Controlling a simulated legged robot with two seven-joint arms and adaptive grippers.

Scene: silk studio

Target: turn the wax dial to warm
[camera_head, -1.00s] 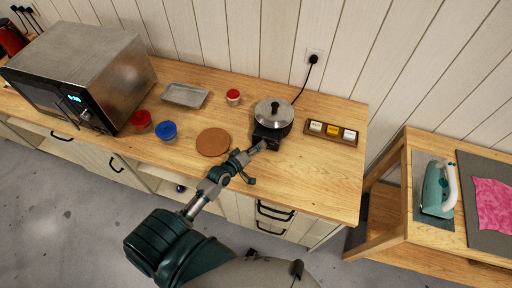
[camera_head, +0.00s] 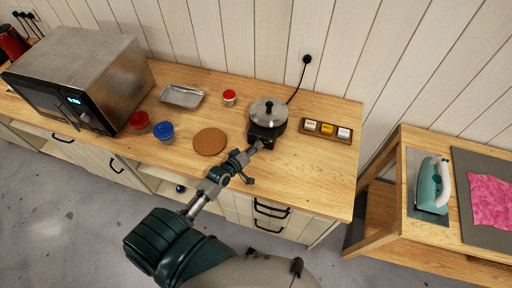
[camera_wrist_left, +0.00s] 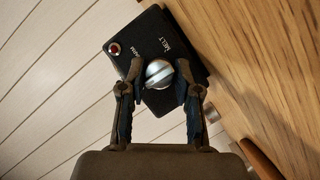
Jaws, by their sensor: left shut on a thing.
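The wax heater (camera_head: 262,131) is a black base with a lidded metal pot (camera_head: 268,113) on top, standing on the wooden counter. My left gripper (camera_wrist_left: 158,80) is shut on the dial, one finger on each side. In the head view the left gripper (camera_head: 258,146) reaches the heater's front. My right gripper is not in view.
A cork mat (camera_head: 210,142) lies left of the heater, and a wooden tray of small blocks (camera_head: 327,130) lies right of it. Red and blue tubs, a metal tray (camera_head: 181,96) and a microwave (camera_head: 78,77) stand further left. A black cord runs from the heater to the wall.

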